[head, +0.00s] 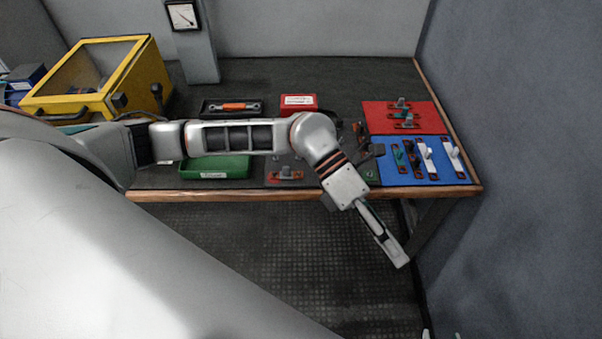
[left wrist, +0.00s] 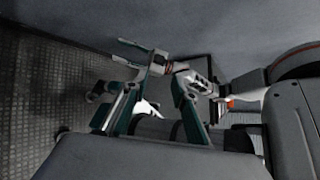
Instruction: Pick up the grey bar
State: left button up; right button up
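Two pale grey bar-like pieces, one on the left (head: 427,160) and one on the right (head: 453,155), sit on the blue mat (head: 440,180) at the table's right end. I cannot tell which is the grey bar. My left gripper (head: 398,255) hangs in front of the table's front edge, below the blue mat and apart from it. In the left wrist view its two dark green fingers (left wrist: 152,118) stand apart with nothing held. My right gripper's fingertips (head: 442,335) just show at the bottom edge, apart. It also shows, spread, in the left wrist view (left wrist: 120,52).
A red mat (head: 376,115) with small parts lies behind the blue mat. A green tray (head: 215,167), a black tray (head: 207,107) with an orange-handled tool, a red box (head: 299,103) and a yellow case (head: 60,104) stand leftward. A grey wall closes the right side.

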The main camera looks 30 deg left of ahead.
pick_arm(q)
jog(key=w+a+f+m+t+y, duration=0.1)
jog(key=w+a+f+y, duration=0.15)
jog(key=a, duration=0.25)
jog(key=w+a+f+m+y, duration=0.1)
jog(key=w+a+f+y, duration=0.15)
jog(key=a, duration=0.25)
notch_tip(320, 180, up, 3)
jog(key=t+y+b, duration=0.1)
jog(key=t+y, duration=0.2)
jog(key=y, duration=0.4)
send_over(286, 167)
jog(key=shift+s+d+f+n, duration=0.15)
jog(key=shift+n, duration=0.15)
jog(key=shift+f, duration=0.3)
jog(key=f, duration=0.3)
jog(key=f+b, duration=0.1)
jog(key=f, duration=0.3)
jog(key=shift+w+a, duration=0.2)
jog(key=shift+r, duration=0.1)
grip_shut()
